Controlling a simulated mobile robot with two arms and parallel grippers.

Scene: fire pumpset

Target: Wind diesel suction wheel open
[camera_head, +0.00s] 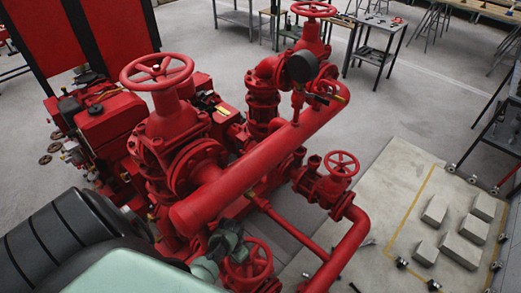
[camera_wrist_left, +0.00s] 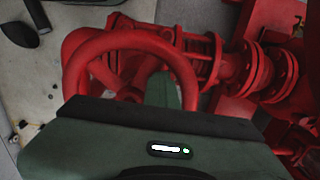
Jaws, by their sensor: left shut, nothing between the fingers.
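A red handwheel (camera_head: 258,262) stands low at the bottom centre of the head view, partly behind my left arm. It fills the middle of the left wrist view as a red ring with spokes (camera_wrist_left: 132,40). My left gripper (camera_head: 228,243) is at the left side of this wheel. In the left wrist view the shut finger tips (camera_wrist_left: 163,90) show inside the ring, with nothing held between them. I cannot tell whether they touch a spoke or the rim. No label shows which wheel is the diesel suction one. My right gripper is not in view.
A thick red pipe (camera_head: 255,165) runs diagonally just above the wheel. Other red handwheels stand at upper left (camera_head: 157,71), at right (camera_head: 341,164) and at the top (camera_head: 313,9). Grey blocks (camera_head: 459,250) lie on the floor pad at right. The floor beyond is mostly clear.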

